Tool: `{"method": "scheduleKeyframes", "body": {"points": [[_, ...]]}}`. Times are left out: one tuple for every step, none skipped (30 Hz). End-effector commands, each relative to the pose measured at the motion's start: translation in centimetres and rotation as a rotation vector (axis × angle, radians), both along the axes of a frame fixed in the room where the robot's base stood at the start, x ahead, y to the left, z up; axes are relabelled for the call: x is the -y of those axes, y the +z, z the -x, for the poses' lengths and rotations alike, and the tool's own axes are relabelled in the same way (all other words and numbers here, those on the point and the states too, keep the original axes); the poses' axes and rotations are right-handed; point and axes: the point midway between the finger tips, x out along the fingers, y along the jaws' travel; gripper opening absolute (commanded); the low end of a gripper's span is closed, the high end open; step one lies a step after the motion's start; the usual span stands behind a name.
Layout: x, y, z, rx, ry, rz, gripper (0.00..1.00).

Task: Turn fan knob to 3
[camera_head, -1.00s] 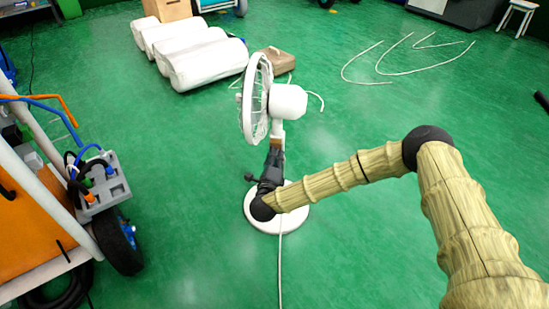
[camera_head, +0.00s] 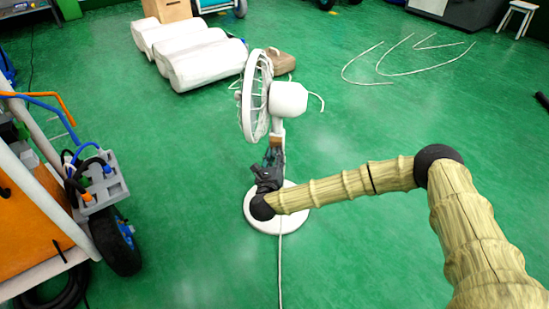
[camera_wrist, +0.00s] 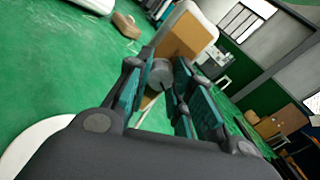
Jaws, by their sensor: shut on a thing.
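The white fan (camera_head: 288,99) stands upright on its round white base (camera_head: 293,219), with its caged head facing left. My gripper (camera_head: 272,160) is at the fan's post, just below the head. In the wrist view a grey round knob (camera_wrist: 160,73) sits between the two fingers of my gripper (camera_wrist: 163,88), in front of a white and brown panel (camera_wrist: 184,36) of the fan. The fingers are closed on the knob. The knob's marks and setting cannot be read. In the head view the knob is hidden by my gripper.
An orange cart (camera_head: 30,225) with a black wheel stands at the left. White rolls (camera_head: 200,62) and a brown bag (camera_head: 281,61) lie behind the fan. A white cord (camera_head: 280,270) runs forward from the base. The green floor to the right is mostly clear.

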Motion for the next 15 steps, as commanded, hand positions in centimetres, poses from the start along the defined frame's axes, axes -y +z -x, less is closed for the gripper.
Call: {"method": "scheduleKeyframes", "body": {"points": [[0.07, -0.16, 0.04, 0.0, -0.001, -0.01, 0.0], [0.07, -0.16, 0.04, 0.001, -0.001, -0.015, 0.0], [0.06, -0.14, 0.05, 0.001, -0.001, -0.021, 0.0], [0.06, -0.14, 0.05, 0.002, -0.001, -0.024, 0.0], [0.06, -0.13, 0.05, 0.002, -0.001, -0.027, 0.0], [0.06, -0.13, 0.05, 0.003, -0.001, -0.03, 0.0], [0.06, -0.13, 0.05, 0.003, -0.001, -0.031, 0.0], [0.05, -0.12, 0.05, 0.003, -0.001, -0.032, 0.0], [0.05, -0.12, 0.05, 0.003, -0.001, -0.033, 0.0], [0.05, -0.12, 0.05, 0.003, -0.001, -0.033, 0.0], [0.05, -0.12, 0.05, 0.003, -0.001, -0.033, 0.0], [0.05, -0.12, 0.06, 0.003, -0.001, -0.033, 0.0], [0.05, -0.12, 0.06, 0.003, -0.001, -0.033, 0.0], [0.04, -0.11, 0.06, 0.003, -0.001, -0.033, 0.0], [0.04, -0.12, 0.06, 0.003, -0.001, -0.033, 0.0]]}}
